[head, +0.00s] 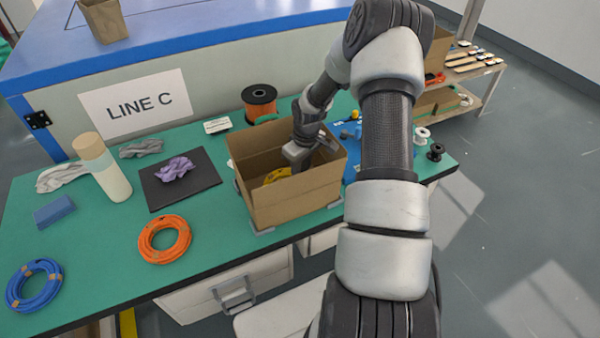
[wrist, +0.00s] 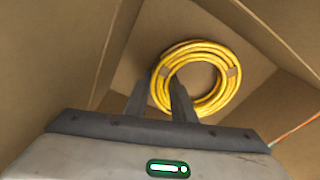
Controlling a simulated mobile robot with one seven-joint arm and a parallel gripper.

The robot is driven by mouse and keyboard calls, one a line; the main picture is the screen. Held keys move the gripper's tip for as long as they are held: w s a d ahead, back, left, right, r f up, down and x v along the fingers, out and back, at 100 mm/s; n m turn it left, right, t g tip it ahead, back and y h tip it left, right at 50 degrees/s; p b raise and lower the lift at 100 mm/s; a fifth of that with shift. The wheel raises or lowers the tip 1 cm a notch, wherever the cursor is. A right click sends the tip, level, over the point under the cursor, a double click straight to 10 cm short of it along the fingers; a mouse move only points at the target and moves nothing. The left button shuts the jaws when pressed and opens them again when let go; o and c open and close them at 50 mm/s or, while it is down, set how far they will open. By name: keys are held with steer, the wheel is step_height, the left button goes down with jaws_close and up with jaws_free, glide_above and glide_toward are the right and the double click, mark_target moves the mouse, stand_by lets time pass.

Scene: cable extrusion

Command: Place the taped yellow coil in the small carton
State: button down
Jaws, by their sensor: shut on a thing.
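The yellow coil (head: 277,175) is inside the open brown carton (head: 297,204) on the green bench. In the wrist view the coil (wrist: 212,104) shows as a ring with brown tape bands, with carton walls around it. My gripper (head: 290,165) reaches down into the carton from the right. In the wrist view its two fingers (wrist: 160,98) are shut on the left side of the coil. Whether the coil touches the carton floor, I cannot tell. The front wall hides the coil's lower part in the head view.
An orange coil (head: 164,239) and a blue coil (head: 34,285) lie left of the carton. A dark mat (head: 195,192) with a purple cloth (head: 174,169), a bottle (head: 104,170) and an orange spool (head: 259,101) stand nearby. A shelf (head: 470,75) is at the back right.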

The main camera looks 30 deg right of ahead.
steer(key=shift+f, duration=0.25)
steer(key=c, duration=1.5)
jaws_free()
steer(key=r, duration=0.4)
steer(key=s+r, duration=0.1)
steer(key=r, duration=0.7)
steer(key=shift+s+d+r+p, duration=0.15)
steer(key=shift+d+r+p, duration=0.05)
steer(key=shift+p, duration=0.1)
